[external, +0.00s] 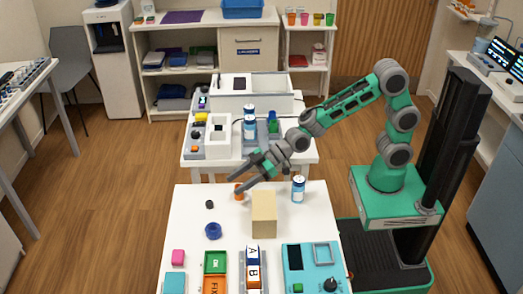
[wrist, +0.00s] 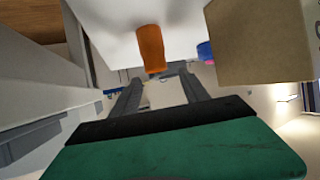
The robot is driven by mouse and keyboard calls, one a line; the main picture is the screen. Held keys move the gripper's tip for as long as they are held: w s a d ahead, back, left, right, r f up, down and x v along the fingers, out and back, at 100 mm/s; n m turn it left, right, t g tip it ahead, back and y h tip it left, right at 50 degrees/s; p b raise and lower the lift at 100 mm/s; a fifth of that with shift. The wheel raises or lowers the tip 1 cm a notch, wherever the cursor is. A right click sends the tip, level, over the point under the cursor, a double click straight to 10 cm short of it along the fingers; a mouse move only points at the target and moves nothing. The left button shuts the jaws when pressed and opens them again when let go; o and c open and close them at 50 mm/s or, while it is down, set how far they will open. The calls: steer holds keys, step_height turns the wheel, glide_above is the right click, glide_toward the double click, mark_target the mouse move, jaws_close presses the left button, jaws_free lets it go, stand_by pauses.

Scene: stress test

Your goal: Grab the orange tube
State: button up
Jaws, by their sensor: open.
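The orange tube (external: 239,192) stands near the back edge of the white front table (external: 185,217), left of a tan box. In the wrist view the orange tube (wrist: 151,48) shows ahead of the fingers, a little left of centre. My gripper (external: 240,171) reaches in from the right, its fingers spread close to the tube. In the wrist view my gripper (wrist: 160,80) is open, with nothing held between its fingers. I cannot tell whether a finger touches the tube.
The tan box (external: 264,214) stands close by on the right; the wrist view shows it large (wrist: 262,40). A blue-and-white can (external: 298,189) stands behind it. A blue ring (external: 213,231) and a small black piece (external: 209,204) lie left. A second table (external: 305,154) holds bottles and trays.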

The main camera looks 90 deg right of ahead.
mark_target(232, 200)
step_height(232, 200, down, 4)
steer(key=shift+r, duration=0.25)
steer(key=x, duration=0.3)
steer(key=shift+f, duration=0.1)
jaws_close()
